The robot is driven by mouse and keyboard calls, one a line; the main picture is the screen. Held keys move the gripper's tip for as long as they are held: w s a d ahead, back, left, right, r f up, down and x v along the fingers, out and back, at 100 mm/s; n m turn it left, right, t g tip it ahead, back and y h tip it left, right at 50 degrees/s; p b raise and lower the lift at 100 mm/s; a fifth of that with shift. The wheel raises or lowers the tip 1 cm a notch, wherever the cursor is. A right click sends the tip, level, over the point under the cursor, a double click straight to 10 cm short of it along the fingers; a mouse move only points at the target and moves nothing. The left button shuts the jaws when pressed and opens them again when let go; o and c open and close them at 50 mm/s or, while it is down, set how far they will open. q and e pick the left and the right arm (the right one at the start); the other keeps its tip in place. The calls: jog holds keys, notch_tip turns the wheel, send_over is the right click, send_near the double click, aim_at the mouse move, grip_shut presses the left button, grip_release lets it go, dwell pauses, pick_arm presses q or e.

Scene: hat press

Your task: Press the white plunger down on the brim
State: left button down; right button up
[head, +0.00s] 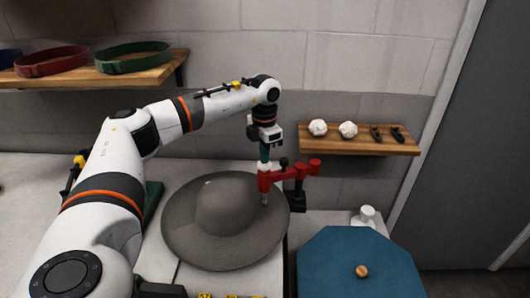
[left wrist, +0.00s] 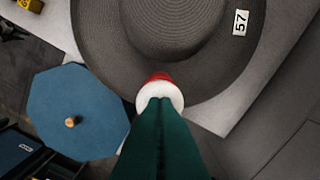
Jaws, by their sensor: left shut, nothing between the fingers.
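A grey wide-brimmed hat (head: 222,212) lies on the pale worktop, crown up; it fills the top of the left wrist view (left wrist: 170,55). A red press arm (head: 290,173) reaches over the right side of its brim, with a thin rod (head: 265,198) pointing down at the brim; I cannot tell whether it touches. The white plunger (left wrist: 151,92) shows as a round top beside the red part in the left wrist view. My left gripper (head: 264,153), with green fingers, is shut and empty, pointing down right over the plunger, seemingly at its top. My right gripper is out of view.
A blue octagonal board (head: 335,270) with a wooden knob (head: 362,271) stands at front right, a white bottle-like object (head: 367,214) behind it. A wall shelf (head: 350,141) holds white lumps and dark items. Another shelf (head: 150,75) at upper left holds coloured bands.

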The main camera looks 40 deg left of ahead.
pick_arm(q)
jog(key=shift+s+d+f, duration=0.1)
jog(key=shift+s+f, duration=0.05)
jog(key=shift+f, duration=0.2)
dwell(0.8)
jog(key=shift+r, duration=0.1)
jog(key=shift+r+p, duration=0.9)
jog(key=shift+p, duration=0.05)
notch_tip(320, 180, up, 9)
jog(key=p, duration=0.7)
jog(key=shift+r, duration=0.2)
